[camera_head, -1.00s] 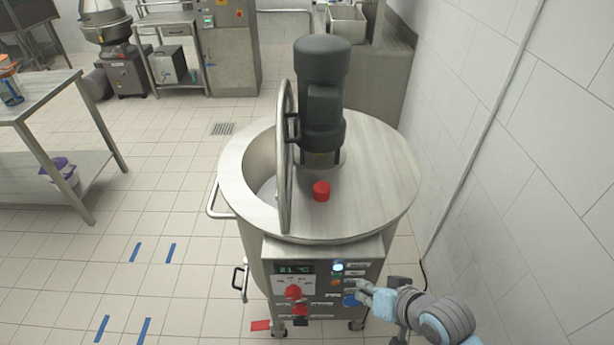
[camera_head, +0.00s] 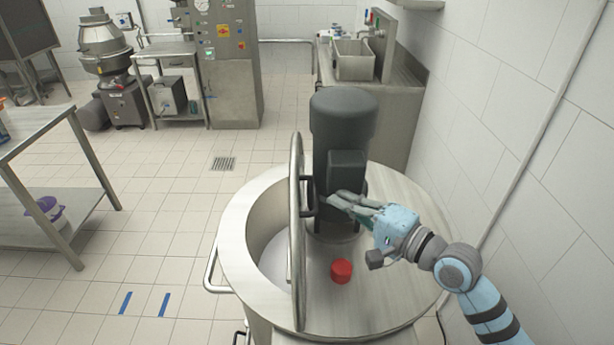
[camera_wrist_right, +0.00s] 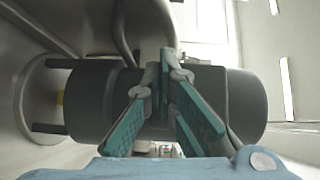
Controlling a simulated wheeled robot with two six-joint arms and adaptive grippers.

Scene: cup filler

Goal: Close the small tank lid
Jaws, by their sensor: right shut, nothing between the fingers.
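The small tank lid (camera_head: 297,235) is a steel flap standing upright and edge-on across the top of the round tank (camera_head: 238,225). The tank's opening to its left is uncovered. A dark handle (camera_head: 308,184) sits on the lid's right face, beside the dark motor (camera_head: 343,125). My right gripper (camera_head: 335,198) is shut and empty, in front of the motor and just right of the lid. In the right wrist view its fingertips (camera_wrist_right: 166,62) overlap the motor (camera_wrist_right: 235,103); whether they touch it cannot be told. My left gripper is not in view.
A tiled wall (camera_head: 560,150) bounds the right side. A steel bench (camera_head: 50,165) is at the left. The floor between bench and tank is clear.

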